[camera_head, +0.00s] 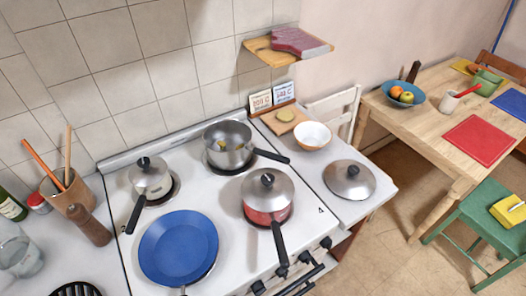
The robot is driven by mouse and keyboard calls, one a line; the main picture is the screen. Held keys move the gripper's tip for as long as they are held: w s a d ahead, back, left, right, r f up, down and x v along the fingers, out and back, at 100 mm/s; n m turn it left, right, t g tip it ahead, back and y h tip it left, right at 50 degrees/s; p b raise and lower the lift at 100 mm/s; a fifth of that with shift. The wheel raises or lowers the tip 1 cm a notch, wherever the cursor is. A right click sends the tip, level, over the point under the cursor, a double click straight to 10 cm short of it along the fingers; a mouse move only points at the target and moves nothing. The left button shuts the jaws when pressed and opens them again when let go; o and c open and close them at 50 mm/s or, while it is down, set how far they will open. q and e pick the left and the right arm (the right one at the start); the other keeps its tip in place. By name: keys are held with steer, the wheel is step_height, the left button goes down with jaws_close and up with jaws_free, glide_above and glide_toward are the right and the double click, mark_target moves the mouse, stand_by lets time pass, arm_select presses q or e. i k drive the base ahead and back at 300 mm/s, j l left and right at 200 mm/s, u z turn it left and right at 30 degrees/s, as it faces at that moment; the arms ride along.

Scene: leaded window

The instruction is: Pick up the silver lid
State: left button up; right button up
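A silver lid (340,184) with a black knob lies on the white surface to the right of the stove. Another silver lid (256,188) with a black knob sits on the red pot (268,216) at the front right of the stove. A small pot (153,188) at the back left also has a lid with a black knob. Neither of my grippers is in view.
An open steel pot (229,150) stands at the back right of the stove, its black handle reaching towards the loose lid. A white bowl (313,136) and a small board (284,120) are behind that lid. A blue pan (178,247) is at the front left.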

mark_target(350, 179)
steer(key=l+u, duration=0.1)
steer(key=l, duration=0.45)
steer(key=k+l+u, duration=0.1)
steer(key=l, duration=0.5)
steer(key=l+u, duration=0.1)
steer(key=l, duration=0.45)
steer(key=k+l+u, duration=0.1)
steer(key=l, duration=0.45)
steer(key=k, duration=0.05)
